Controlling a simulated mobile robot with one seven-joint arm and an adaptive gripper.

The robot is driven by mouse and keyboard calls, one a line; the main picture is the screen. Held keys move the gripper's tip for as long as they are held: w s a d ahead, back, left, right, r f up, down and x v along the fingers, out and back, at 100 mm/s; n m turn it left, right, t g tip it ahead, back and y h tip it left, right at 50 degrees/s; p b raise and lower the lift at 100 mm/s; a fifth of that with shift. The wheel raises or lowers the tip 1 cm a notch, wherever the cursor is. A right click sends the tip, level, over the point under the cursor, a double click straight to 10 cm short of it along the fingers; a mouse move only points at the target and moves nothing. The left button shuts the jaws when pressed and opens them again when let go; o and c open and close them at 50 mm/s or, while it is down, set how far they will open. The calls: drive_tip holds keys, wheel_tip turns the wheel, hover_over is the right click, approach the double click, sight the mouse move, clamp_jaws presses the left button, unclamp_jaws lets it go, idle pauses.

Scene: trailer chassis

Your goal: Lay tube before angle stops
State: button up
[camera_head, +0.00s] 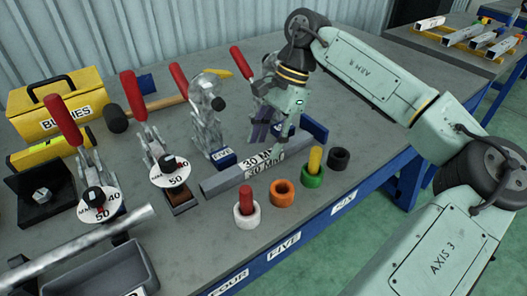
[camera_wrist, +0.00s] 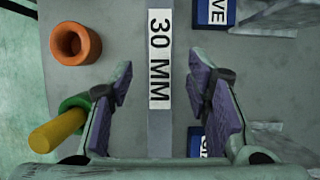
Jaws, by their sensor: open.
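A long grey square tube (camera_head: 222,181) with "30 MM" labels lies on the workbench. It also runs up the middle of the wrist view (camera_wrist: 160,130). Beside it are the blue angle stops: one marked FIVE (camera_head: 223,157), also at the top right of the wrist view (camera_wrist: 217,12), and a second blue stop (camera_head: 314,127), partly hidden in the wrist view (camera_wrist: 196,140). In the wrist view a narrow strip of bench shows between tube and stops. My gripper (camera_wrist: 161,88) is open above the tube, one purple-padded finger on each side of it.
Upright coloured posts and rings, white (camera_head: 246,214), orange (camera_head: 282,193), green (camera_head: 313,176) and black (camera_head: 339,158), stand near the front edge. Red-handled clamps (camera_head: 207,100) stand behind the stops. A yellow toolbox (camera_head: 60,105) and a grey bin (camera_head: 105,275) are at the left.

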drive_tip(key=v, duration=0.8)
drive_tip(key=shift+r+b, duration=0.35)
